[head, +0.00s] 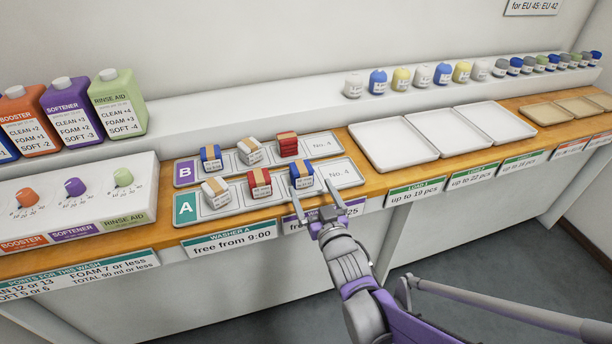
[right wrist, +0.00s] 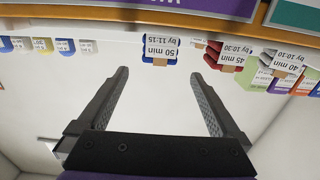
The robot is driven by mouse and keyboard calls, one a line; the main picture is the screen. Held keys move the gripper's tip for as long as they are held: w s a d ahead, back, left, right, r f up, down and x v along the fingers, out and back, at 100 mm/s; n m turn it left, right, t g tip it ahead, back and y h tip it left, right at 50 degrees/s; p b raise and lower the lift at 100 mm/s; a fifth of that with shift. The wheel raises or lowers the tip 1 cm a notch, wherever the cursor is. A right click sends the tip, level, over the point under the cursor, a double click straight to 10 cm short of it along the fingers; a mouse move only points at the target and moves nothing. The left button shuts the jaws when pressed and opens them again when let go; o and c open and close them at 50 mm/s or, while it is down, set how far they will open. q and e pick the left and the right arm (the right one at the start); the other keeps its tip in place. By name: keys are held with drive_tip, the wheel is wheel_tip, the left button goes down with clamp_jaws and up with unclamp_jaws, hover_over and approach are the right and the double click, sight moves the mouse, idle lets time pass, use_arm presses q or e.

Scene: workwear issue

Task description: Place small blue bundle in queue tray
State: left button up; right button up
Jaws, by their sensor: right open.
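Two blue bundles with tan bands are in the head view. One (head: 301,176) is at the right of the front queue tray, marked A (head: 233,208); the other (head: 210,157) is at the left of the back tray, marked B (head: 325,147). My right gripper (head: 307,190) is open and empty at the front edge of tray A, just before the front blue bundle. In the right wrist view, that blue bundle (right wrist: 160,50), labelled 50 min by 11:15, shows beyond and between the spread fingers (right wrist: 165,75), apart from them. My left gripper is not in view.
Red (head: 259,185) and white (head: 215,193) bundles share tray A; white (head: 250,151) and red (head: 287,145) ones stand in tray B. Empty white load trays (head: 391,146) lie to the right. A dosing panel (head: 80,185) and large bottles (head: 118,104) stand at left.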

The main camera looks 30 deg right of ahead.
drive_tip(key=s+a+f+n+g+y, duration=0.1)
drive_tip(key=s+a+f+g+y, duration=0.1)
drive_tip(key=s+a+f+g, duration=0.4)
drive_tip(key=s+a+f+n+g+y, duration=0.1)
drive_tip(key=s+a+f+g, duration=0.5)
drive_tip(key=s, duration=0.9)
drive_tip(key=shift+s+a+f+n+g+y, duration=0.3)
drive_tip(key=shift+s+a+f+n+y, duration=0.15)
drive_tip(key=shift+y, duration=0.25)
wheel_tip(320, 180, up, 13)
drive_tip(key=w+p, duration=0.1)
drive_tip(key=p, duration=1.1)
drive_tip(key=shift+w, duration=0.4)
